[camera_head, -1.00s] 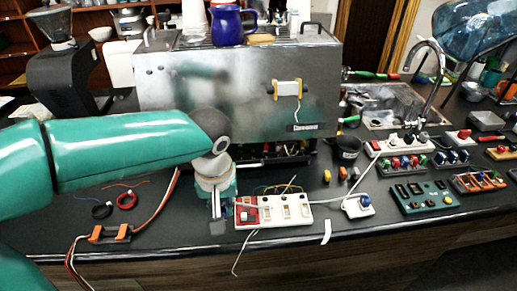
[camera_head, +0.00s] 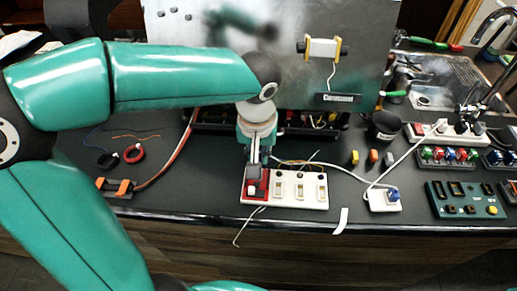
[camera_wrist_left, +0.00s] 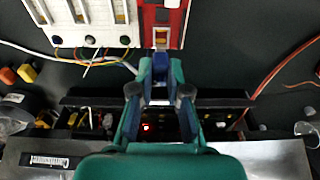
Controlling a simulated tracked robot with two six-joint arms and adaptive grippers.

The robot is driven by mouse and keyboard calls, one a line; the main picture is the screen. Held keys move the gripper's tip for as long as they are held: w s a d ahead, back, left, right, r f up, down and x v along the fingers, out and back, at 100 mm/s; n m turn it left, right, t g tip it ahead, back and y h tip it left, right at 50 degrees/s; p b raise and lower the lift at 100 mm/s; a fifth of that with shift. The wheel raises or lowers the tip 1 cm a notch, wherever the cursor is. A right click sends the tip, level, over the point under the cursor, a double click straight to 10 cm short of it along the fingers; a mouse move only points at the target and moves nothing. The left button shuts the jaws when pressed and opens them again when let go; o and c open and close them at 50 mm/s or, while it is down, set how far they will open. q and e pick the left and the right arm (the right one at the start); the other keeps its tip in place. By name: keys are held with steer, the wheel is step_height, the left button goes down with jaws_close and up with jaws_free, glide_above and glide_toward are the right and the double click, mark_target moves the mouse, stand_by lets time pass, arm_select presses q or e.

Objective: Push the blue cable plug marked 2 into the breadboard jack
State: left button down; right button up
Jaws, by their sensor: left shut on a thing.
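A white strip board (camera_head: 312,201) with a red section (camera_head: 249,194) at its left end lies near the table's front edge; the red section also shows in the wrist view (camera_wrist_left: 177,25). It has a small orange-lit square facing my gripper; I cannot tell which opening is the jack. My left gripper (camera_head: 256,168) points down at the back of the red section. In the wrist view its fingers (camera_wrist_left: 160,82) are shut on a dark blue plug (camera_wrist_left: 160,66). The plug's tip is close to the red section; contact and its marking are unclear. My right gripper is out of view.
A white box with a blue knob (camera_head: 393,195) and a teal panel (camera_head: 465,198) lie to the right. Loose wires cross behind the board. An orange-ended holder (camera_head: 116,188) lies left.

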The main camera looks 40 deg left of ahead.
arm_select(q)
step_height(320, 180, down, 3)
steer(key=shift+s+r+b, duration=0.1)
steer(key=shift+b, duration=0.8)
steer(key=shift+r, duration=0.2)
steer(key=shift+s, duration=0.15)
steer(key=shift+f+b, duration=0.75)
stand_by(1.5)
steer(key=c, duration=1.1)
jaws_free()
steer(key=shift+o, duration=0.2)
steer(key=shift+r, duration=0.1)
